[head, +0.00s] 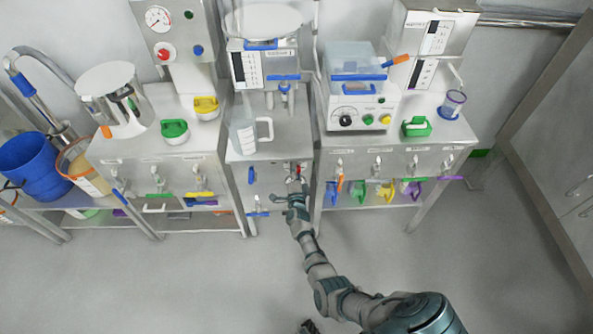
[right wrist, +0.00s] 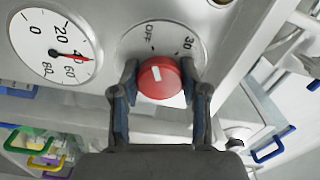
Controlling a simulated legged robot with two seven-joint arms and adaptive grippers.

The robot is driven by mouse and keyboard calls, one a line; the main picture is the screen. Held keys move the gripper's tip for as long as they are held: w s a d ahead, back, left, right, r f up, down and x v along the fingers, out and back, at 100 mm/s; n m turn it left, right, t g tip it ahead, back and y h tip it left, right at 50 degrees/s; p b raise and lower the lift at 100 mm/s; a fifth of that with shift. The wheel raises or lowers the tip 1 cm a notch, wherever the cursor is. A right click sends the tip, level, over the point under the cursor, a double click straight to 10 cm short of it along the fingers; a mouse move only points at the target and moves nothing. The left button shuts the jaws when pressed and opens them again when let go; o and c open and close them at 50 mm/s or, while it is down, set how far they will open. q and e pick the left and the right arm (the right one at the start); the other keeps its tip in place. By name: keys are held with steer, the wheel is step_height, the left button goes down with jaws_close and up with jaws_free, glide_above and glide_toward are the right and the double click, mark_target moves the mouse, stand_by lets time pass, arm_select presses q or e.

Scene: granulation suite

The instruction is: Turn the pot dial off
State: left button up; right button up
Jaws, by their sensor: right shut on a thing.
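The red dial (right wrist: 160,77) sits on a round plate marked OFF and 30 in the right wrist view. Its white pointer mark points up and slightly left, towards the OFF side. My right gripper (right wrist: 161,84) is shut on the dial, one finger at each side. In the head view the right gripper (head: 294,186) reaches the front of the middle steel cabinet (head: 270,175), where the red dial (head: 300,168) shows small. A dark piece at the bottom edge of the head view may be my left gripper (head: 308,326); its fingers are unclear.
A round gauge (right wrist: 52,48) with a red needle is left of the dial. A clear jug (head: 245,131) stands on the cabinet above. The floor in front is clear.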

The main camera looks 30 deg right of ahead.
arm_select(q)
steer(key=shift+s+a+f+g, duration=0.2)
steer(key=shift+s+f+g, duration=0.1)
steer(key=shift+s, duration=0.15)
arm_select(e)
steer(key=shift+a+f+n, duration=0.25)
steer(key=shift+a+n, duration=0.15)
steer(key=shift+n, duration=0.2)
steer(key=shift+f, duration=0.1)
steer(key=o, duration=0.9)
steer(key=shift+o, duration=1.2)
steer(key=shift+w, duration=0.1)
arm_select(q)
steer(key=shift+w+a, duration=0.1)
arm_select(e)
steer(key=shift+d, duration=0.1)
